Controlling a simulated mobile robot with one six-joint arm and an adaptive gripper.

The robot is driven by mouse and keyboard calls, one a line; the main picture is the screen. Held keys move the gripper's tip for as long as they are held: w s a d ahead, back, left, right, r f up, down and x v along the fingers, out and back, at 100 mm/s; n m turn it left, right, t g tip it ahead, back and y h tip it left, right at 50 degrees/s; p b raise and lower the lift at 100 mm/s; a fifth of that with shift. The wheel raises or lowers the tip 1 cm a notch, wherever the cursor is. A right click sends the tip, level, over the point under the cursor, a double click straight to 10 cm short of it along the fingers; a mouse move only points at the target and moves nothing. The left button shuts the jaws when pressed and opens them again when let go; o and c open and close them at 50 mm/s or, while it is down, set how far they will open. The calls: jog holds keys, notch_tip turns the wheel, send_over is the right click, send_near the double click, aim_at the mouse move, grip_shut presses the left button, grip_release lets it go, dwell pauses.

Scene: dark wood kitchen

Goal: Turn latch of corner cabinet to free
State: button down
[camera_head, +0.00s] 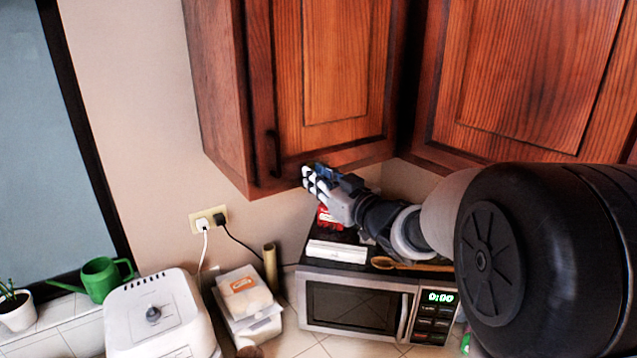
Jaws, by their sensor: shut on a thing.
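The wooden cabinet (345,70) in the upper middle has a framed door that looks closed. A dark vertical handle (272,152) is at the door's lower left. My gripper (310,180) reaches from the right to the cabinet's bottom edge, right of the handle. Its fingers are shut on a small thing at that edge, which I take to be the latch. The fingers hide most of the latch, so its turned position cannot be told. A small dark blue patch shows at the fingertips; I cannot tell if it is latch or gripper.
A second wooden cabinet (535,75) adjoins at the right. Below my arm stands a microwave (352,306) with a white box (336,251) and a wooden spoon (410,265) on top. A white appliance (155,315) and a green watering can (100,278) are lower left.

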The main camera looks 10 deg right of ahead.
jog(key=n+b, duration=0.4)
jog(key=a+f+n+b, duration=0.1)
jog(key=n+b, duration=0.3)
jog(key=b, duration=0.1)
jog(key=a+f+n+b, duration=0.1)
jog(key=n+b, duration=0.3)
jog(key=n, duration=0.1)
jog(key=shift+s+b, duration=0.4)
jog(key=shift+f+n+b, duration=0.15)
jog(key=shift+n+b, duration=0.55)
jog(key=shift+n, duration=0.25)
jog(key=shift+f+n+b, duration=0.1)
jog(key=shift+n+b, duration=0.6)
jog(key=shift+n, duration=0.25)
jog(key=c, duration=1.6)
grip_release()
